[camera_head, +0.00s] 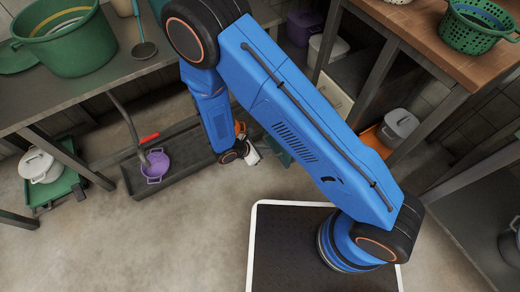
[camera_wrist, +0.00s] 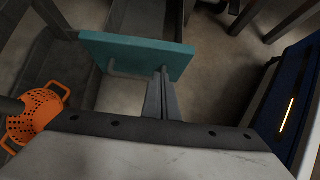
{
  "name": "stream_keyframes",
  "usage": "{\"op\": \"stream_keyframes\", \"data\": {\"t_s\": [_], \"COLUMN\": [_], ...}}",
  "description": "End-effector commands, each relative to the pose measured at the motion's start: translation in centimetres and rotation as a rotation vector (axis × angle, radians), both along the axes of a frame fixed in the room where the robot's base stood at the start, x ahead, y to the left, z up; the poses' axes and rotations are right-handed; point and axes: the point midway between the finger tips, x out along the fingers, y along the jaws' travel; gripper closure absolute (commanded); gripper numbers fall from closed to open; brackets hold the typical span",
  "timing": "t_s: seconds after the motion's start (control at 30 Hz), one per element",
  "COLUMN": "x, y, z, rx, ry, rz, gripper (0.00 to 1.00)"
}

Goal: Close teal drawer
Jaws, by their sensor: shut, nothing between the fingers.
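The teal drawer front (camera_wrist: 135,52) fills the upper middle of the wrist view, with a bar handle along its lower side. The dark drawer body (camera_wrist: 148,18) extends behind it, so the drawer stands open. My gripper (camera_wrist: 163,74) is shut and empty, its narrow fingers pointing at the lower part of the front by the handle. Whether the tips touch it cannot be told. In the head view, a small part of the teal front (camera_head: 284,152) shows beside my blue arm, right of my gripper (camera_head: 260,160); the rest is hidden.
An orange strainer (camera_wrist: 38,112) is at the left in the wrist view. In the head view, a purple strainer (camera_head: 156,166) sits on a low dark tray (camera_head: 185,165). Workbenches stand left and right; the floor (camera_head: 130,240) in front is clear.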

Motion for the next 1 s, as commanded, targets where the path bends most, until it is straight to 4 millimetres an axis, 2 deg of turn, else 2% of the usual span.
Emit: {"op": "stream_keyframes", "data": {"t_s": [0.1, 0.4, 1.0], "x": [0.9, 2.6, 3.3], "y": [-1.4, -3.9, -4.3], "z": [-1.3, -1.1, -1.1], "rx": [-0.001, 0.0, 0.001], "ry": [0.001, -0.001, -0.001], "rz": [-0.003, -0.002, -0.001], "gripper": [1.0, 1.0, 1.0]}}
